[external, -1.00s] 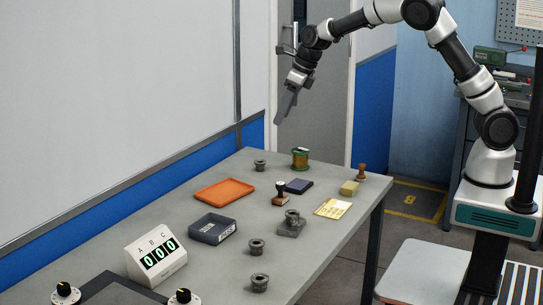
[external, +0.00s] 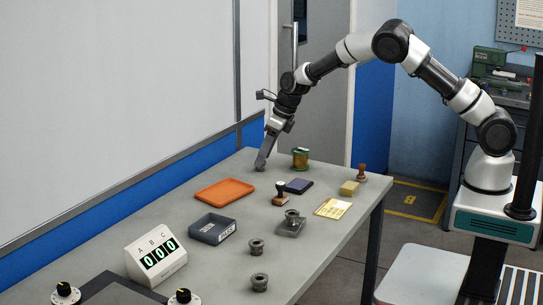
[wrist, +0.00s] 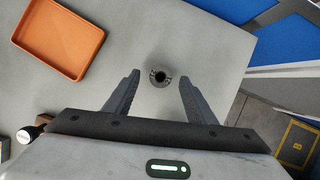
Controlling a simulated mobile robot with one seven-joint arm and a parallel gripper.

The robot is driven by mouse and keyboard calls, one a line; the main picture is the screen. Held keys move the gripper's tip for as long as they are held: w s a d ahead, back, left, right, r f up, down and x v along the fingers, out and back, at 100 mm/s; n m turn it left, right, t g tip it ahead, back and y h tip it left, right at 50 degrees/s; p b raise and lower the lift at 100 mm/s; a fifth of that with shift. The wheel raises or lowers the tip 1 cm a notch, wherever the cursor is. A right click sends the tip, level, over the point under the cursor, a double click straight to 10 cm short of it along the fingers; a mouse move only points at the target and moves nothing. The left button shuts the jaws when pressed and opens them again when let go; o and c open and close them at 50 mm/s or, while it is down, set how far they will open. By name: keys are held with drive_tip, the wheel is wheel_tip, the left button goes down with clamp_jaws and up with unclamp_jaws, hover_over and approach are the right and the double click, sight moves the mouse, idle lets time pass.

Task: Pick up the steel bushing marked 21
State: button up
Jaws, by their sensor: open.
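My gripper (external: 262,160) is open and points down at the far end of the bench, at a small grey steel bushing. In the wrist view this bushing (wrist: 159,88) lies between the open fingers near their tips, with a gap on both sides. In the external view the fingers mostly hide it. Other steel bushings are on the bench: one (external: 257,246) and another (external: 260,283) stand near the front, and one (external: 292,215) sits on a grey block. I cannot read the number 21 on any of them.
An orange tray (external: 224,190) lies left of my gripper. A green-and-copper spool (external: 300,158) stands close on the right.

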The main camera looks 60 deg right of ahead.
drive_tip(key=shift+x, duration=0.95)
drive_tip(key=shift+r, duration=0.1)
drive_tip(key=shift+c, duration=0.5)
drive_tip(key=c, duration=1.1)
drive_tip(key=shift+r, duration=0.1)
